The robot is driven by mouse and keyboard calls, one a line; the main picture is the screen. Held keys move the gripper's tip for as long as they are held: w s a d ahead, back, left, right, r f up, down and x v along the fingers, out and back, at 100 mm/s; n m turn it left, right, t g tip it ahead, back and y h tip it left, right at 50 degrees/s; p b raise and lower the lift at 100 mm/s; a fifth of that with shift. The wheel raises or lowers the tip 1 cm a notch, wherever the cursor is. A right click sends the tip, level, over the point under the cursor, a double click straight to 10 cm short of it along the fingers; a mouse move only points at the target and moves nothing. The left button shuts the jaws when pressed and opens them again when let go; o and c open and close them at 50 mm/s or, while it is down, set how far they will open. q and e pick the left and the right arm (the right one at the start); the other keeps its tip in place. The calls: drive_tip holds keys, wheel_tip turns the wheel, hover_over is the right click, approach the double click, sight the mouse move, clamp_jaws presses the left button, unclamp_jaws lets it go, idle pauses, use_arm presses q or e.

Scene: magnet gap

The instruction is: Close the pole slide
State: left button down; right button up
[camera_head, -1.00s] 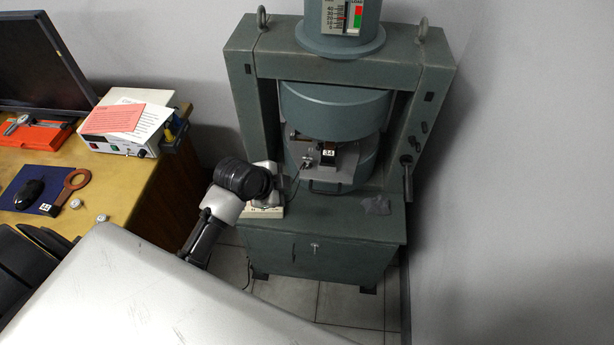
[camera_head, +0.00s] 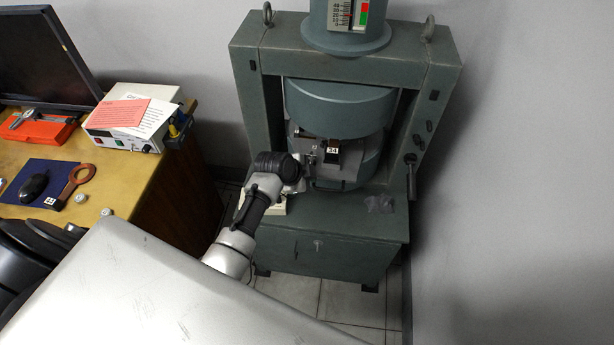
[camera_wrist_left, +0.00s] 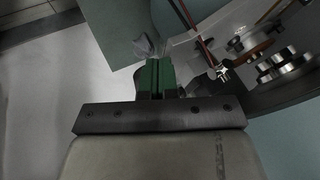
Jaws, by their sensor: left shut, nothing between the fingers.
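The green-grey magnet frame (camera_head: 247,90) stands against the wall. Its upper pole drum (camera_head: 338,108) hangs over a gap, where a grey slide plate (camera_head: 330,170) carries a dark block labelled 34 (camera_head: 332,150). I cannot tell how far the slide stands open. My left gripper (camera_head: 306,172) is at the left front of the gap, close to the plate; the wrist hides part of that side. In the left wrist view its green fingers (camera_wrist_left: 157,68) are shut and empty, with a small metal fitting (camera_wrist_left: 222,73) to their right, apart from them. My right gripper is not in view.
A cabinet base (camera_head: 325,250) supports the magnet, with a grey cloth (camera_head: 380,203) on its top at the right. A lever (camera_head: 411,178) sticks out on the right. A desk (camera_head: 130,185) with a white instrument box (camera_head: 128,137) stands to the left.

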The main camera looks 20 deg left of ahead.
sight(327, 145)
use_arm(q)
drive_tip(key=w+b, duration=0.1)
drive_tip(key=w, duration=0.1)
drive_tip(key=w+a+b, duration=0.1)
drive_tip(key=w, duration=0.1)
drive_tip(key=shift+w+a+f+b, duration=0.1)
drive_tip(key=shift+w+a+b, duration=0.1)
drive_tip(key=shift+b, duration=0.15)
drive_tip(key=shift+w, duration=0.15)
drive_tip(key=shift+r, duration=0.2)
